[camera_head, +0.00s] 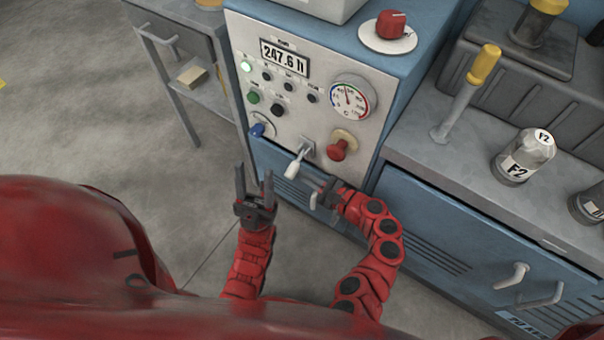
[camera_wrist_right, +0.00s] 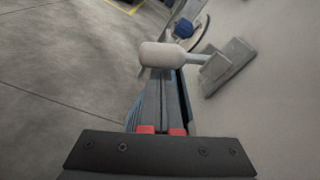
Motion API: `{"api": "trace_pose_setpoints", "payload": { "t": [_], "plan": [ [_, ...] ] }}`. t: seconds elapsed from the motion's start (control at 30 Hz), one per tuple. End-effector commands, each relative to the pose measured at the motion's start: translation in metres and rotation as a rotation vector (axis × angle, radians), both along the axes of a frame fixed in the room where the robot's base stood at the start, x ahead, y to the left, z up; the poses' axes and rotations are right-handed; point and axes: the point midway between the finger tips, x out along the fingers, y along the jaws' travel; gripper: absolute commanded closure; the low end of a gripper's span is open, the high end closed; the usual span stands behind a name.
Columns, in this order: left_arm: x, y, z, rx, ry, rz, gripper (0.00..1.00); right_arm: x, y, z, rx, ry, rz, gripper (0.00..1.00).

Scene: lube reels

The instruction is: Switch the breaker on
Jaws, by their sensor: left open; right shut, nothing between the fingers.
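The breaker looks to be the white-tipped lever (camera_head: 297,164) low on the front of the blue and grey control panel (camera_head: 322,113); its handle points outward and down. In the right wrist view the lever's pale knob (camera_wrist_right: 162,54) and grey bracket (camera_wrist_right: 229,67) are close, just beyond the fingertips. My right gripper (camera_head: 317,189) is shut and empty, just below and to the right of the lever; its fingers (camera_wrist_right: 161,84) end by the knob. I cannot tell whether they touch. My left gripper (camera_head: 254,180) is open and empty, left of the lever, in front of the panel.
A red knob (camera_head: 338,149) sits right of the lever and a blue knob (camera_head: 258,130) left of it. A bench (camera_head: 490,190) with a yellow-handled lever (camera_head: 484,65) stands at right.

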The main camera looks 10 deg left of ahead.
Motion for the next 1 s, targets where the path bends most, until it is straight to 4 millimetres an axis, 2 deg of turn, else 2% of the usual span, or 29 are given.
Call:
{"api": "trace_pose_setpoints", "payload": {
  "t": [0.17,0.77,1.0],
  "plan": [
    [0.000,0.000,0.012,0.000,0.000,0.000,0.50,-0.001,0.000,0.005,0.012,0.033,0.000,1.00],
    [0.000,0.000,0.033,0.000,0.000,0.000,0.50,-0.005,0.002,0.009,0.047,0.128,0.001,1.00],
    [0.000,0.000,0.060,0.000,0.000,0.000,0.50,-0.009,0.003,0.019,0.086,0.225,0.002,1.00]
  ]
}}
